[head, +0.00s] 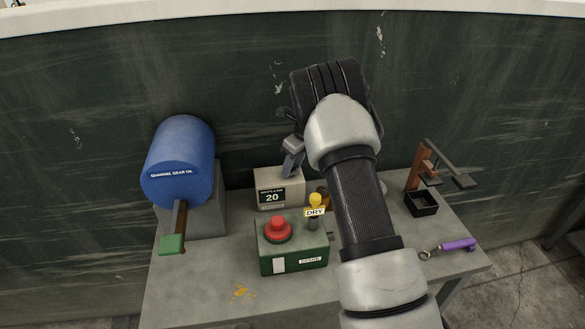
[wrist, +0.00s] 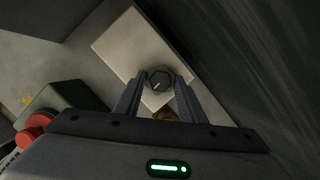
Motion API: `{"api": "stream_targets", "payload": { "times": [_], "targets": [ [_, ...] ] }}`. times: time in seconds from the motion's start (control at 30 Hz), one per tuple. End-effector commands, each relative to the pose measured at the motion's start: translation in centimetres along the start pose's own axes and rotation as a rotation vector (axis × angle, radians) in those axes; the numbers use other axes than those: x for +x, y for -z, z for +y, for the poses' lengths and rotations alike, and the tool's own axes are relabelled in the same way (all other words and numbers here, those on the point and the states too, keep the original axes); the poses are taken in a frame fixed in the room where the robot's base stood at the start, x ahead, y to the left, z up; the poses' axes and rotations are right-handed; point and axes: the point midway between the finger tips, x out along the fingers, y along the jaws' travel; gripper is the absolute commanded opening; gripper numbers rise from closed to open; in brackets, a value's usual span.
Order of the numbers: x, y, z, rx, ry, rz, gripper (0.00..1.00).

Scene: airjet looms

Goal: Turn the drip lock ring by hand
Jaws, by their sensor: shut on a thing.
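My gripper (wrist: 159,84) points down over the beige box (wrist: 125,42), its two fingers on either side of a dark round knob (wrist: 159,78) with a pale pointer line. The gripper is shut on this knob. In the head view my gripper (head: 292,166) reaches the top of the beige box (head: 268,186), whose front display reads 20; the knob is hidden there. A brass-coloured part (head: 323,193) stands right of the box, mostly hidden by my arm; it also shows partly in the wrist view (wrist: 166,115). I cannot tell which part is the drip lock ring.
A green box (head: 293,256) with a red button (head: 278,230) stands in front. A yellow lamp (head: 315,200) carries a DRY tag. A blue oil drum (head: 180,162) is left. A black tray (head: 421,205) and purple-handled tool (head: 458,245) are right. A dark wall stands behind.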

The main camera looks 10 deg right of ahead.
Motion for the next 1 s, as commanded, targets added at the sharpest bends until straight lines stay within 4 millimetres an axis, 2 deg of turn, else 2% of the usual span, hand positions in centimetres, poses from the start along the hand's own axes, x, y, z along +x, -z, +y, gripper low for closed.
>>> {"api": "stream_targets", "payload": {
  "times": [0.07,0.1,0.17,0.2,0.57,1.0],
  "targets": [
    [0.1,0.1,-0.4,-0.152,-0.047,-0.003,0.2],
    [0.0,-0.1,-0.2,-0.161,-0.05,-0.002,0.41],
    [0.0,0.0,-0.1,-0.156,-0.048,0.0,0.52],
    [0.0,0.0,-0.1,-0.155,-0.048,0.001,0.53],
    [-0.5,-0.2,-0.1,-0.153,-0.047,0.001,0.53],
    [-4.3,-1.4,-0.1,-0.153,-0.045,0.0,0.53]
  ]
}}
